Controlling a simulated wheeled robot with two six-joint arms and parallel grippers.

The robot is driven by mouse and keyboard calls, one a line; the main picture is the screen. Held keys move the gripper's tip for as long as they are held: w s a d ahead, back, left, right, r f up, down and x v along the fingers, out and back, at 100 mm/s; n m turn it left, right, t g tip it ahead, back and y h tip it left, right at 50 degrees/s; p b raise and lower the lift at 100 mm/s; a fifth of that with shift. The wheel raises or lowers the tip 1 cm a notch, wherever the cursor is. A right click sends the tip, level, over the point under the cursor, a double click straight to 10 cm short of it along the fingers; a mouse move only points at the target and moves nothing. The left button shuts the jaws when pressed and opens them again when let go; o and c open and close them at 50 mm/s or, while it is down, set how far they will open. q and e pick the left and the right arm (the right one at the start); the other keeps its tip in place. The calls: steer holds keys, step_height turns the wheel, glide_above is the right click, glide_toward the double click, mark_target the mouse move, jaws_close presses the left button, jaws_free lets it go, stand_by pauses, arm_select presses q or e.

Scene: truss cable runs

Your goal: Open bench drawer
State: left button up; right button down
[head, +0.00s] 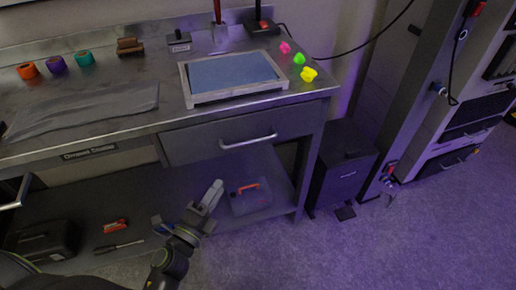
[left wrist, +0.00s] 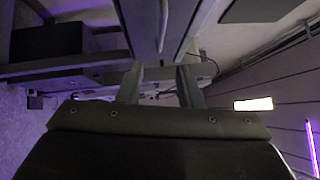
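The metal bench (head: 120,118) carries a grey drawer front (head: 200,143) with a silver bar handle (head: 248,141). The drawer looks closed. My left gripper (head: 212,194) is below and in front of this drawer, a little left of the handle, and apart from it. In the left wrist view my left gripper (left wrist: 160,78) has its two fingers spread with nothing between them. A pale bar that looks like the handle (left wrist: 163,22) runs ahead of the fingers. A second bar handle (head: 17,193) shows at the left edge of the head view. My right gripper is not in view.
A framed blue panel (head: 232,74), colored tape rolls (head: 57,64), a brush (head: 130,47) and small bright pieces (head: 299,59) lie on the bench top. A clear box with an orange handle (head: 250,197) sits on the lower shelf. A black cabinet (head: 340,170) stands right; floor beyond is clear.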

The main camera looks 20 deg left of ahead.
mark_target(247, 143)
arm_select(q)
steer(key=p+x, duration=0.1)
steer(key=x, duration=1.6)
steer(key=shift+w+r+p, duration=0.15)
steer(key=shift+w+p, duration=0.05)
steer(key=shift+p, duration=0.15)
jaws_close()
